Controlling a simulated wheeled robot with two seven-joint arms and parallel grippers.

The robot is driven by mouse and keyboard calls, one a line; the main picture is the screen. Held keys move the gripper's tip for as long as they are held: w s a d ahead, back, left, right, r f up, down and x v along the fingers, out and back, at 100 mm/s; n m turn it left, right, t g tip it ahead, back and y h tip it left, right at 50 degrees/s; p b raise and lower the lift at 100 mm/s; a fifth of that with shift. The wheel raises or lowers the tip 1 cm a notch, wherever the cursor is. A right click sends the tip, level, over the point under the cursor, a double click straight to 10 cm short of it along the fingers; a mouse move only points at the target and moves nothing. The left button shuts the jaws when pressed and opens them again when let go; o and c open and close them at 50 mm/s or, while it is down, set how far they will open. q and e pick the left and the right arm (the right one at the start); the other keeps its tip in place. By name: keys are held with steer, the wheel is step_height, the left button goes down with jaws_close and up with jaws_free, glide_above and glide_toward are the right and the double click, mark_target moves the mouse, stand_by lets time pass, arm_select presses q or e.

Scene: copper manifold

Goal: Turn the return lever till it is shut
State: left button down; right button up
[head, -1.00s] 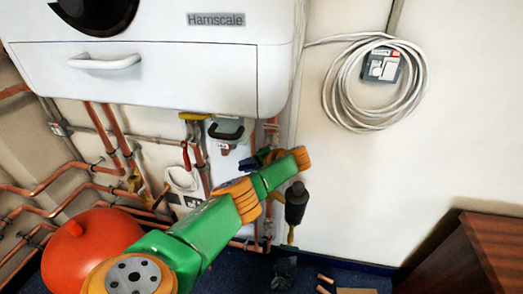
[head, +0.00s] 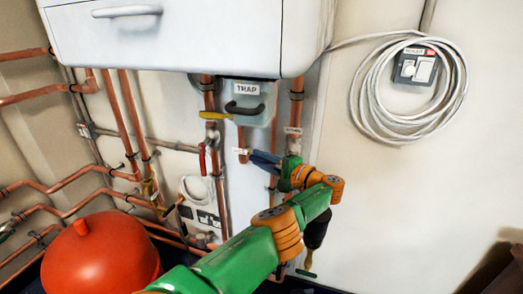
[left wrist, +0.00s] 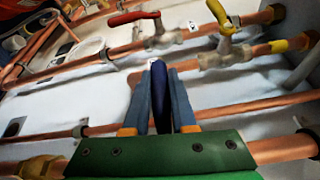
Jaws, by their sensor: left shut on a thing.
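A dark blue lever (left wrist: 160,98) stands between the two grey-blue fingers of my left gripper (left wrist: 161,78) in the left wrist view. The fingers are shut on it, one on each side. In the head view my left gripper (head: 266,160) is at the copper pipes below the white boiler, near a small white tag (head: 293,130) too small to read. The fingers and lever blend together there, and the lever's pivot is hidden. I cannot read which label belongs to this lever. My right gripper is not in view.
A red-handled valve (left wrist: 132,18) and a yellow-handled valve (left wrist: 220,14) sit on pipes beyond the fingers. A grey box marked TRAP (head: 246,96) hangs under the boiler (head: 190,45). A red vessel (head: 100,255) stands at lower left. Coiled cable (head: 365,95) hangs on the right wall.

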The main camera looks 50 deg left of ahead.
mark_target(268, 162)
arm_select(q)
steer(key=shift+r, duration=0.25)
steer(key=c, duration=0.8)
jaws_free()
steer(key=shift+o, duration=0.2)
steer(key=d, duration=0.2)
steer(key=d+b, duration=0.1)
steer(key=d, duration=0.1)
steer(key=w+d, duration=0.1)
steer(key=d, duration=0.1)
steer(key=shift+f, duration=0.15)
steer(key=shift+w+d, duration=0.1)
steer(key=shift+d, duration=0.35)
